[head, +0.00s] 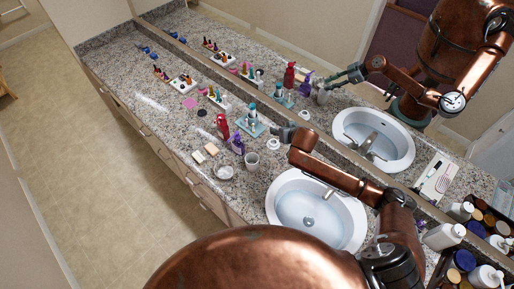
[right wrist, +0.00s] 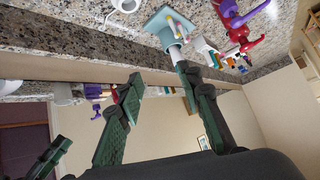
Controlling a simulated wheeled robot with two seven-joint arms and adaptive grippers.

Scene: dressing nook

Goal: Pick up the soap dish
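A round, pale shallow dish (head: 223,172), which looks like the soap dish, sits near the front edge of the counter in the head view, left of the sink. My right gripper (head: 283,133) is over the back of the counter by the mirror, up and to the right of the dish and well apart from it. In the right wrist view its green-padded fingers (right wrist: 160,78) are spread with nothing between them. I cannot make out the dish in the right wrist view. My left gripper is not in view.
A white cup (head: 251,160) stands right of the dish, and two pale bars (head: 205,153) lie left of it. Red and purple pump bottles (head: 223,126) and a teal tray (head: 262,128) are behind. The sink (head: 310,212) is to the right. The mirror (head: 300,85) doubles everything.

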